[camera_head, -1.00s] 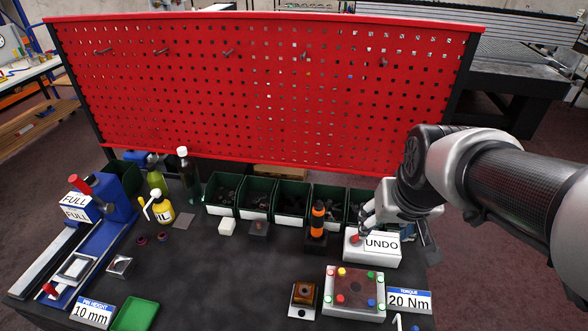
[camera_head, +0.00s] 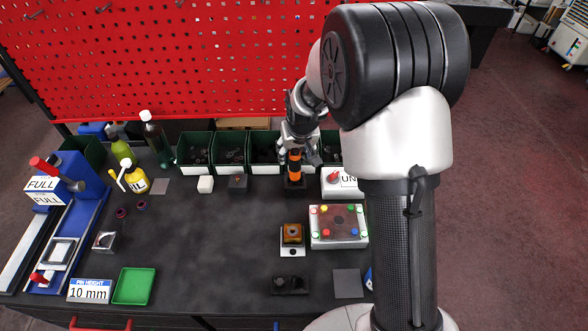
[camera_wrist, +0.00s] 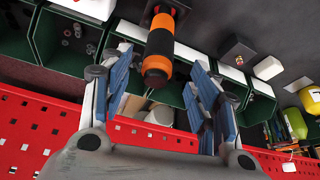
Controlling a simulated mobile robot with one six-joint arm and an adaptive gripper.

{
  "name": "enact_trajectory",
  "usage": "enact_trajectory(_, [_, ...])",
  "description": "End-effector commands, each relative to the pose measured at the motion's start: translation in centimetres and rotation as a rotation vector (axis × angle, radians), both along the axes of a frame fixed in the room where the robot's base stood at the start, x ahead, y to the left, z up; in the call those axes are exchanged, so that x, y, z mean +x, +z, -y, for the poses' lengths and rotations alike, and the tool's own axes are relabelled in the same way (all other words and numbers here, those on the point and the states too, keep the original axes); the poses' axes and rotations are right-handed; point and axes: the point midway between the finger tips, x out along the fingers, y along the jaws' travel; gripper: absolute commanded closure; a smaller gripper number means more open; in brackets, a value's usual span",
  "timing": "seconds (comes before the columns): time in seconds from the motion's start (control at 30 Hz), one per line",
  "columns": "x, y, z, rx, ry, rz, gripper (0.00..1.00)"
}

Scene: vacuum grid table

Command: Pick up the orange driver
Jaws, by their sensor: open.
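The orange driver (camera_head: 294,161) is an orange and black cylinder standing upright in a dark holder (camera_head: 294,185) at the back of the table, in front of the green bins. In the wrist view the driver (camera_wrist: 159,45) reaches down between the fingers from the top. My gripper (camera_head: 299,146) is right at the driver's upper end in the head view. In the wrist view my gripper (camera_wrist: 165,88) is open, with blue-padded fingers on either side of the driver and gaps between. The driver's top is partly hidden by the gripper in the head view.
Green bins (camera_head: 229,150) stand behind the driver, below the red pegboard (camera_head: 180,60). The white UNDO box (camera_head: 336,190) is close on its right. A dark block (camera_head: 238,182) and a white block (camera_head: 205,184) are on its left. The middle of the table is clear.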

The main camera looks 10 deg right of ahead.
Motion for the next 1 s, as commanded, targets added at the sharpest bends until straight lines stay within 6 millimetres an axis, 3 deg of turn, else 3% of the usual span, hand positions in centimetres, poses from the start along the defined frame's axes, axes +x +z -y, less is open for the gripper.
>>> enact_trajectory(0.1, [0.8,-2.1,0.0,0.000,0.000,-0.002,0.45])
enact_trajectory(0.37, [1.6,-3.7,0.1,0.000,0.000,-0.001,0.45])
enact_trajectory(0.63, [3.1,-7.3,0.4,0.000,0.000,-0.001,0.45])
enact_trajectory(1.0, [3.5,-7.9,0.3,0.000,0.000,0.000,0.47])
